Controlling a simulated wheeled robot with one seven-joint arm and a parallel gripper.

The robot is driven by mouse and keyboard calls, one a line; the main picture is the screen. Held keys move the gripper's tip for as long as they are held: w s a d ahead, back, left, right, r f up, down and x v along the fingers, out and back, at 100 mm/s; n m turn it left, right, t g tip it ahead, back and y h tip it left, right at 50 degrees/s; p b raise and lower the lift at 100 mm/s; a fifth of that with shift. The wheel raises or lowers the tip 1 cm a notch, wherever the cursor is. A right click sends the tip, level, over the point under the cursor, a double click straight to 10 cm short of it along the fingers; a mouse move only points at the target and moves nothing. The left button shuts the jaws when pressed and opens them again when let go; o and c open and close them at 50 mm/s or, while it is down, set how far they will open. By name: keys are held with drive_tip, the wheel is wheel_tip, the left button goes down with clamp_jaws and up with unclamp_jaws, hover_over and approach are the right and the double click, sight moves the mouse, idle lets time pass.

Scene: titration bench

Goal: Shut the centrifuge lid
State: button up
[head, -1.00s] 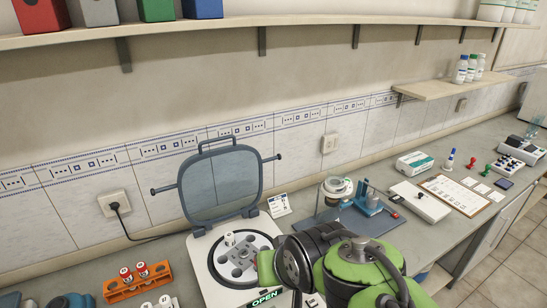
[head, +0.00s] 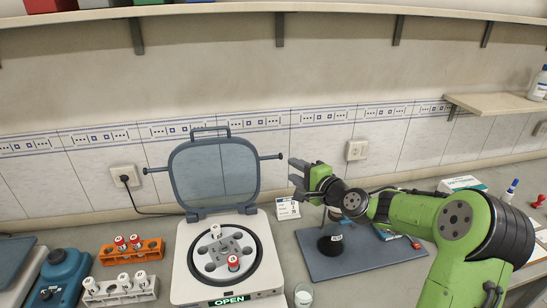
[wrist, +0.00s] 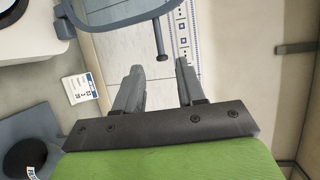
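The centrifuge (head: 185,285) is a white box with a round rotor well and a green OPEN display (head: 230,300) on its front. Its blue-grey lid (head: 215,172) stands upright at the back, with a handle on top and a peg (head: 280,156) out each side. The rotor (head: 222,252) holds a white-capped tube (head: 216,231) and a red-capped tube (head: 233,263). My gripper (head: 296,184) is to the right of the lid, apart from it. In the wrist view my gripper (wrist: 160,78) is open and empty, with the lid's peg (wrist: 162,56) just beyond the fingertips.
An orange rack (head: 150,253) and a white rack (head: 140,293) with tubes stand left of the centrifuge, beside a blue device (head: 66,275). A small card (head: 287,209) stands at the right, near a grey mat (head: 360,262). A shelf (head: 340,8) runs above.

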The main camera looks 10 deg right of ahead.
sight(273, 158)
drive_tip(key=p+x, duration=0.2)
drive_tip(key=x, duration=1)
drive_tip(key=shift+w+d+f, duration=0.1)
drive_tip(key=shift+w, duration=0.15)
clamp_jaws()
